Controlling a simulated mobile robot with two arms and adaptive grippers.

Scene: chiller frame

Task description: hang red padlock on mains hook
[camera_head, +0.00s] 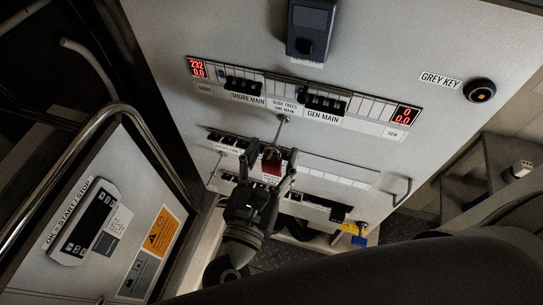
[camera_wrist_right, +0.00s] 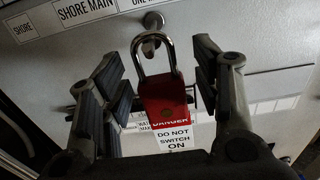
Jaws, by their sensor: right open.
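The red padlock (camera_wrist_right: 165,98) has a steel shackle and a white "DANGER DO NOT SWITCH ON" tag below it. In the wrist view its shackle is at the metal mains hook (camera_wrist_right: 152,22), and the hook's end appears to pass through the loop. In the head view the padlock (camera_head: 271,163) is below the hook (camera_head: 283,119). My right gripper (camera_wrist_right: 165,78) is open, with one finger on each side of the padlock and visible gaps to both. It also shows in the head view (camera_head: 271,162). My left gripper is not in view.
A breaker row (camera_head: 300,98) with SHORE MAIN and GEN MAIN labels is above the hook. A metal handle (camera_head: 398,190) sticks out at lower right, near yellow and blue items (camera_head: 354,232). A tubular rail (camera_head: 120,110) stands at left.

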